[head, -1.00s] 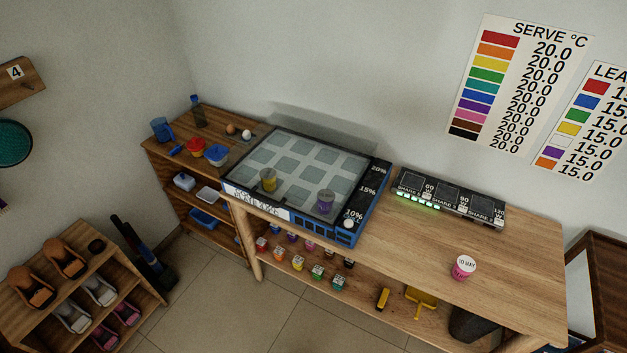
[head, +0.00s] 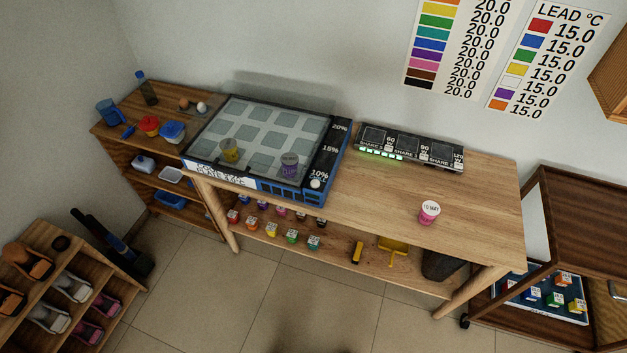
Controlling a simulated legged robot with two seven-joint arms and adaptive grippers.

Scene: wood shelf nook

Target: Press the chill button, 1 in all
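The chill plate (head: 272,110), a dark and blue unit with a grid of pale squares, sits on the left part of the wooden table. A round white button (head: 315,183) is at its front right corner, by the 10% mark; its label is too small to read fully. A yellow cup (head: 230,150) and a purple cup (head: 290,165) stand on the plate. A pink cup (head: 429,212) with a white dated lid stands on the table to the right. Neither of my grippers is in view.
A black panel with green lights (head: 410,147) lies at the table's back. The tabletop (head: 380,190) between plate and pink cup is clear.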

